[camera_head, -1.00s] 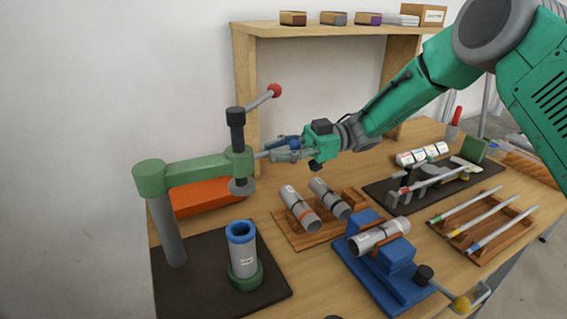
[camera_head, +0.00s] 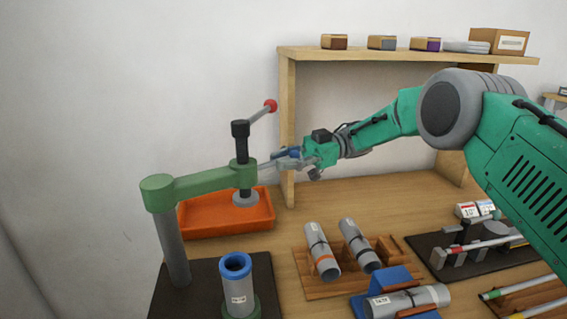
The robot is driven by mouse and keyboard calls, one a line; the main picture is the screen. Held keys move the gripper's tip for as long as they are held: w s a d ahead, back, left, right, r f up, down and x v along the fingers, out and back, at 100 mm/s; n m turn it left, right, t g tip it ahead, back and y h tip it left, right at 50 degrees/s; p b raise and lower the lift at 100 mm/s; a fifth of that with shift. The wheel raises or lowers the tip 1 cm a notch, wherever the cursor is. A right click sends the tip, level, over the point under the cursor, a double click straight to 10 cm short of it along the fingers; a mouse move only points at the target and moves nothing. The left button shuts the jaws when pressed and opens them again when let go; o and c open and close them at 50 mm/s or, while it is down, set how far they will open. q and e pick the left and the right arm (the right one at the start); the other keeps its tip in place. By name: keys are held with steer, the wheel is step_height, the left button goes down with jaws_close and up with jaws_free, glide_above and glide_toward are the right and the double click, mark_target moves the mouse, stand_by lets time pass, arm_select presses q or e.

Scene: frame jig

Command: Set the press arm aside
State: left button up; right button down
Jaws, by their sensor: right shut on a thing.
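The green press arm (camera_head: 208,183) reaches right from the top of a grey post (camera_head: 174,247). At its far end is a dark vertical screw (camera_head: 241,150) with a red-knobbed lever (camera_head: 270,106) above and a round grey pad (camera_head: 246,199) below. My right gripper (camera_head: 268,165) comes in from the right and is shut on the press arm's free end, beside the screw; its fingertips are partly hard to make out. A blue-topped grey tube (camera_head: 238,288) stands upright in a green holder, in front of the arm. My left gripper is not in view.
An orange tray (camera_head: 228,220) lies behind the press. A wooden rack (camera_head: 350,287) holds two grey tubes, and a blue fixture (camera_head: 393,278) cradles another tube. A wooden shelf (camera_head: 400,54) with small boxes stands at the back.

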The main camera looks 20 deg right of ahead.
steer(key=shift+a, duration=0.15)
steer(key=c, duration=1.6)
jaws_free()
steer(key=shift+f, duration=0.1)
steer(key=shift+a, duration=0.25)
steer(key=v, duration=0.7)
steer(key=shift+w+d, duration=0.2)
steer(key=shift+a, duration=0.1)
